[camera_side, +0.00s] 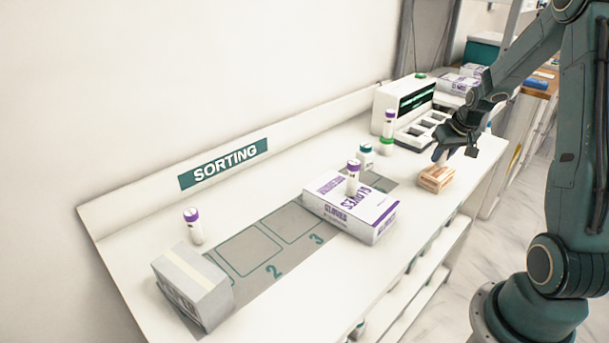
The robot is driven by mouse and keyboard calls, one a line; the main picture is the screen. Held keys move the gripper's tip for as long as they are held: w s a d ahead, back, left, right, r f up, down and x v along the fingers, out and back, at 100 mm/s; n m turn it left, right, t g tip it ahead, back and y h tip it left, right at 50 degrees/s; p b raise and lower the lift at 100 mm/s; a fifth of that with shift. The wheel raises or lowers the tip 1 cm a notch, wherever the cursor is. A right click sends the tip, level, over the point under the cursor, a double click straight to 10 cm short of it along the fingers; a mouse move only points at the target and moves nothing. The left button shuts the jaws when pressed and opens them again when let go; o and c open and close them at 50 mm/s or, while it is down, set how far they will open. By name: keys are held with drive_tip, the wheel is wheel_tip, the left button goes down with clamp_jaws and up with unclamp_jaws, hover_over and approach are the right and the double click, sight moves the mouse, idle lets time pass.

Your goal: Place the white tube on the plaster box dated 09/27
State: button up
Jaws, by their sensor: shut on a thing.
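My gripper (456,146) is at the right of the bench, low over a small tan and orange box (436,179). It is shut on a small white and blue thing (440,156), mostly hidden by the fingers. I cannot tell for sure if this is the white tube, or if it touches the box. The tan box looks like the plaster box, but no date is readable. White tubes with purple caps stand in several places: at the left (194,227), on the purple and white gloves box (353,178), and at the back (388,127).
A grey box (194,287) sits at the left end of the grey numbered mat (250,252). A teal-capped bottle (366,156) stands behind the gloves box (371,223). A white device with a dark screen (417,97) is at the back. The bench front is clear.

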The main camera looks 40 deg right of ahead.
drive_tip(key=shift+f, duration=0.55)
drive_tip(key=shift+f, duration=0.2)
drive_tip(key=o, duration=1)
drive_tip(key=shift+r, duration=0.1)
drive_tip(key=shift+v, duration=6.1)
